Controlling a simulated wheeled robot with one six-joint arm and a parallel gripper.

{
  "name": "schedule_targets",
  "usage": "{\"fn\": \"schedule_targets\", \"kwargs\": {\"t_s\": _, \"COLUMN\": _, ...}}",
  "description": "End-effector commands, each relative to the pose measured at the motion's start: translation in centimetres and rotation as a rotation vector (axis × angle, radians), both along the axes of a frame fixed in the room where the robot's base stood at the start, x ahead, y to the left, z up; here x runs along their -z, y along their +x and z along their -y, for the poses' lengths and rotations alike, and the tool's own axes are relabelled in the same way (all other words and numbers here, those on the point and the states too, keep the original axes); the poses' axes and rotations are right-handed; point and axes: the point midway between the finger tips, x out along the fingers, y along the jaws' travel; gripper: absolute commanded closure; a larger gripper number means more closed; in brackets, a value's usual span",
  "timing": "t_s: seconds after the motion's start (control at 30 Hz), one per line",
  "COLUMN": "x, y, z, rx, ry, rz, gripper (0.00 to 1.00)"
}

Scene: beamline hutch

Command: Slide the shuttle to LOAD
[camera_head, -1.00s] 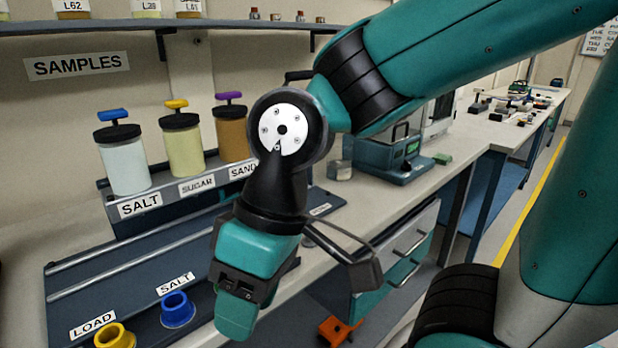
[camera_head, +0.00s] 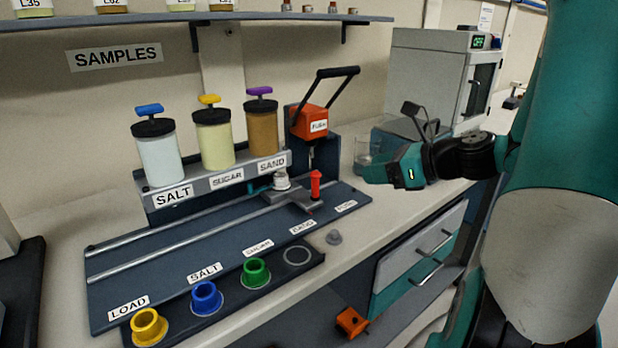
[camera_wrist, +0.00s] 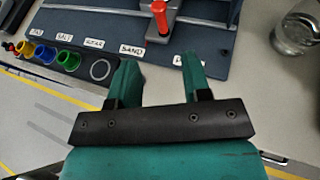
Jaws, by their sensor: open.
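The shuttle (camera_head: 290,197) is a grey carriage on two rails. It sits near the right end of the dark rail board (camera_head: 150,262), around the SAND label and below the SAND dispenser. A red upright handle (camera_head: 316,186) stands at its right side; the handle also shows at the top of the wrist view (camera_wrist: 160,18). A small whitish cup (camera_head: 281,180) appears to sit on the shuttle. The LOAD label (camera_head: 128,307) is at the board's far left end. My gripper (camera_head: 378,173) is open and empty, right of the handle and apart from it. Its two teal fingers (camera_wrist: 160,72) straddle bare counter in the wrist view.
Salt (camera_head: 158,153), sugar (camera_head: 214,138) and sand (camera_head: 262,130) dispensers stand behind the rails. An orange lever press (camera_head: 310,121) is at the right end. Yellow (camera_head: 149,327), blue (camera_head: 207,299) and green (camera_head: 255,272) cups line the front. A glass jar (camera_head: 367,155) stands near my gripper.

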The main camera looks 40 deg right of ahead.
Motion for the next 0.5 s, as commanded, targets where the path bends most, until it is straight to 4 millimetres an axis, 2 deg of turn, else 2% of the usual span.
{"fn": "schedule_targets", "kwargs": {"t_s": 0.17, "x": 1.2, "y": 2.2, "z": -1.2, "rx": -0.007, "ry": 0.001, "rz": -0.002, "gripper": 0.56}}
{"fn": "schedule_targets", "kwargs": {"t_s": 0.5, "x": 4.2, "y": 8.8, "z": -4.3, "rx": -0.009, "ry": -0.002, "rz": -0.002, "gripper": 0.56}}
